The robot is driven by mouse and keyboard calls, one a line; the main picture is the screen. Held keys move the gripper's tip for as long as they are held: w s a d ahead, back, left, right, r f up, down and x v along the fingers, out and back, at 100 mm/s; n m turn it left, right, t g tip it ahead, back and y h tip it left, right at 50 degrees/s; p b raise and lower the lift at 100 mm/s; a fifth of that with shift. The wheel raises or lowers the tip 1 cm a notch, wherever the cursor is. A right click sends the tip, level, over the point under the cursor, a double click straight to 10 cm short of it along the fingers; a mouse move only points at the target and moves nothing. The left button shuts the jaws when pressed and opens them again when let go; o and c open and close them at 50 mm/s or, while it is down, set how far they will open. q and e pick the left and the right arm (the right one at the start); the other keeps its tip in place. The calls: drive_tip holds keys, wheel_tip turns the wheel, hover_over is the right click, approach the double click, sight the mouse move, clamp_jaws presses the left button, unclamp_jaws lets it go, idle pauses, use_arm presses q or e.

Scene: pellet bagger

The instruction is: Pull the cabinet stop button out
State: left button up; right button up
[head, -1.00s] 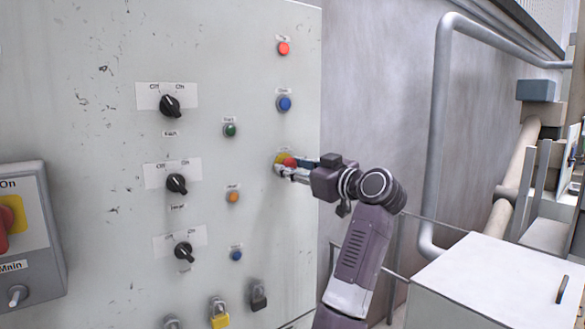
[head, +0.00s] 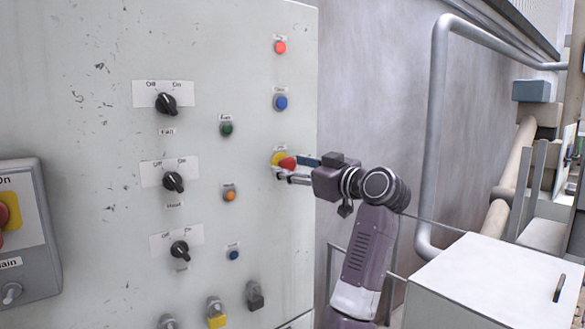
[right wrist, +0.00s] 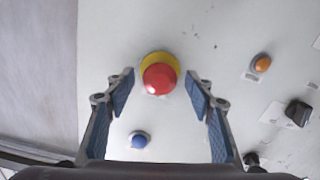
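The cabinet stop button (head: 287,163) is a red round cap on a yellow base, on the right part of the grey cabinet panel (head: 90,130). In the right wrist view the red cap (right wrist: 160,79) is centred between the fingers, with the yellow base showing behind its upper edge. My right gripper (head: 290,167) is at the button from the right. In the right wrist view both fingers of this gripper (right wrist: 161,77) stand apart, with a clear gap on each side of the cap. My left gripper is not in view.
A red button (head: 280,47) and a blue button (head: 281,102) sit above the stop button. Black selector knobs (head: 166,103) and padlocks (head: 216,313) are to the left and below. A pale box (head: 480,280) stands at the lower right.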

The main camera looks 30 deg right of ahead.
drive_tip(key=s+d, duration=0.1)
drive_tip(key=s, duration=1.1)
drive_tip(key=shift+w, duration=0.1)
